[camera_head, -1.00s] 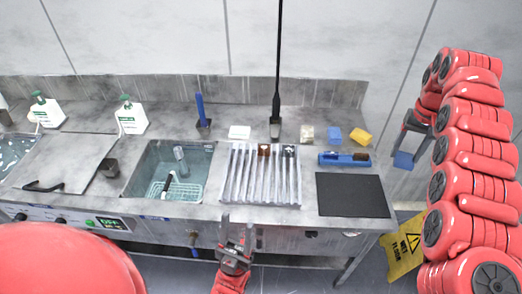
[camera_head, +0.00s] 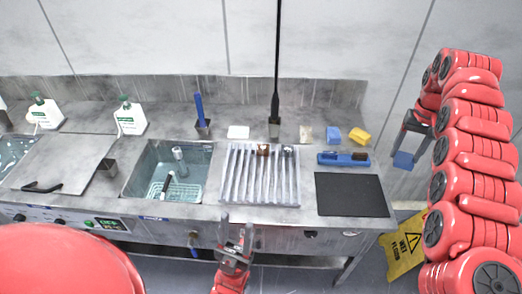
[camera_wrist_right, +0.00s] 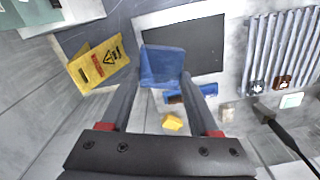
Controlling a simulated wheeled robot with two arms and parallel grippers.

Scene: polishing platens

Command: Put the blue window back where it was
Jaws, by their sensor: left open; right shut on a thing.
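The blue window (camera_head: 403,160) is a flat translucent blue piece in my right gripper (camera_head: 412,135), at the right of the head view, beyond the counter's right end. In the right wrist view the blue window (camera_wrist_right: 162,66) sits between the tips of the two dark fingers of the right gripper (camera_wrist_right: 160,88), which are shut on it. My left gripper (camera_head: 236,242) is open and empty at the counter's front edge, below the ridged metal rack (camera_head: 240,185). A brown piece (camera_head: 263,150) and a dark piece (camera_head: 287,150) stand at the rack's back end.
A black mat (camera_head: 350,194) and blue brush (camera_head: 343,159) lie right of the rack. A blue block (camera_head: 334,134) and yellow block (camera_head: 359,135) sit behind. A sink (camera_head: 140,178) is left of the rack. A yellow floor sign (camera_head: 404,245) stands at the counter's right end.

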